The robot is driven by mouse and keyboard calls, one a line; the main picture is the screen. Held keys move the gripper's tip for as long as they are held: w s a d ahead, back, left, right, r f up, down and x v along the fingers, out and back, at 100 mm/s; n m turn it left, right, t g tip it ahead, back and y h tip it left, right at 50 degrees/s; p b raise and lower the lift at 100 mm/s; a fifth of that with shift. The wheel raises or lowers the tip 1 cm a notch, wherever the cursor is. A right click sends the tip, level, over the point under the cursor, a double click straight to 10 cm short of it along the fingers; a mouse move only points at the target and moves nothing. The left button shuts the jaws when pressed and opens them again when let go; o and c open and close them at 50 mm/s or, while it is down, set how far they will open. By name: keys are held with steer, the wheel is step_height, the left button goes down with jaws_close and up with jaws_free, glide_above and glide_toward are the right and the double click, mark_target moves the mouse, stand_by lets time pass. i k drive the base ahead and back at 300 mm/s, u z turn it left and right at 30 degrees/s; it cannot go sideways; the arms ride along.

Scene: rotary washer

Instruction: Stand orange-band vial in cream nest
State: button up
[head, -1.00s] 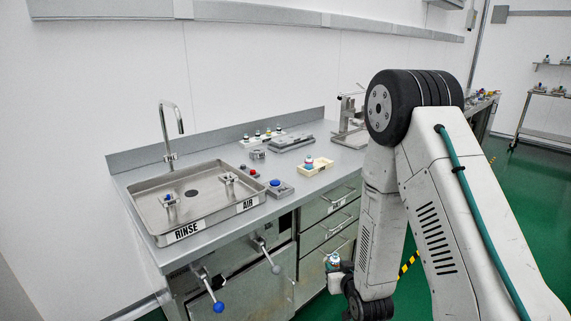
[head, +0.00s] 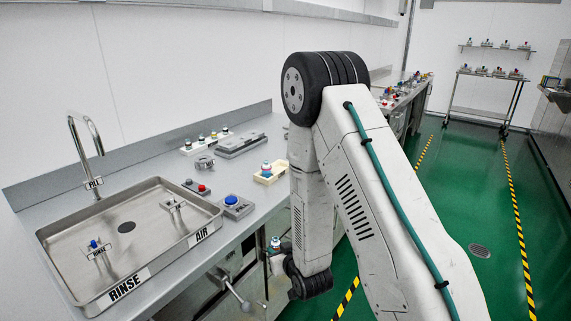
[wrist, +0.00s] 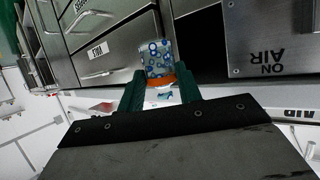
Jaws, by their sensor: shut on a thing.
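My gripper (wrist: 159,76) is shut on the orange-band vial (wrist: 157,57), a clear vial with a blue dotted pattern and an orange band between the green fingers. In the head view the vial (head: 276,243) shows small, held in front of the cabinet, below the counter top. A cream nest (head: 264,180) sits on the counter near its front edge, partly beside my arm. A teal and white vial-like item stands in it. Its free places are too small to tell.
A sink tray (head: 75,236) marked RINSE and AIR fills the counter's left part. A blue button box (head: 233,207) stands between sink and nest. Behind are a pale rack (head: 190,151) with several vials and a grey block (head: 243,144). Green floor is open at right.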

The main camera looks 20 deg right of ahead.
mark_target(274, 172)
steer(key=z, duration=0.45)
steer(key=i, duration=0.65)
steer(key=z, duration=0.65)
